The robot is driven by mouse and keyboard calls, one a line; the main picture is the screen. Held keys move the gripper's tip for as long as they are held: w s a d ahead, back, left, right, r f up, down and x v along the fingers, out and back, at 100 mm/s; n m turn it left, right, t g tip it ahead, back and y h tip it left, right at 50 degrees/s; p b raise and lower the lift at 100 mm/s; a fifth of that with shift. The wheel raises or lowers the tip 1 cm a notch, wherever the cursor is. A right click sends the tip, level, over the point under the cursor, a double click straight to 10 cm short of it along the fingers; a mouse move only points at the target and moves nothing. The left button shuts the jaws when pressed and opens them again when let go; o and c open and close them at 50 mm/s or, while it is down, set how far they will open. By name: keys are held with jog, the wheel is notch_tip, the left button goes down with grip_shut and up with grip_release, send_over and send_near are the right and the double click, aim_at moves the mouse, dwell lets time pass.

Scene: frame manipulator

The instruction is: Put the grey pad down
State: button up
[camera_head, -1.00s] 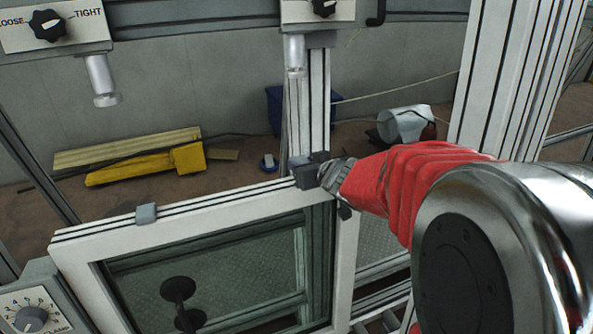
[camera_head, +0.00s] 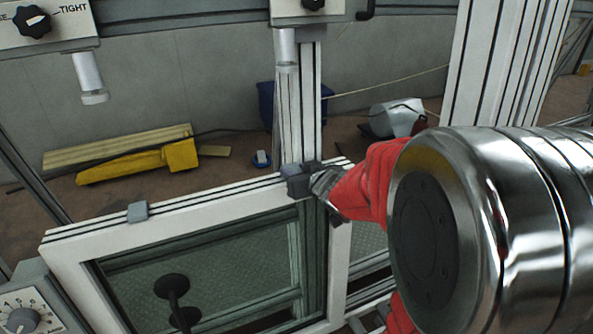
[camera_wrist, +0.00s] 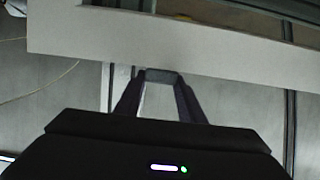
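The grey pad (camera_wrist: 162,76) is between the fingertips of my gripper (camera_wrist: 163,88) in the wrist view. In the head view the dark fingertips of my gripper (camera_head: 312,181) and the held pad (camera_head: 297,187) are at the right end of the white window frame's top rail (camera_head: 215,205). The pad looks at or just above the rail; I cannot tell whether it touches. A second small grey pad (camera_head: 138,212) lies on the rail further left. My red-sleeved arm hides part of the frame's right side.
Two clamp cylinders (camera_head: 90,80) (camera_head: 287,50) hang from the upper beam, the right one above my gripper. A vertical profile (camera_head: 298,110) stands just behind the pad. A dial box (camera_head: 25,310) is at lower left. The rail between the two pads is clear.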

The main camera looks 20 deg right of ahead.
jog(key=o, duration=0.4)
jog(key=shift+o, duration=0.2)
jog(key=shift+r, duration=0.15)
jog(key=shift+r, duration=0.2)
jog(key=shift+s+r, duration=0.15)
jog(key=shift+s, duration=0.05)
jog(key=v, duration=1.1)
jog(key=shift+s, duration=0.25)
jog(key=shift+r, duration=0.15)
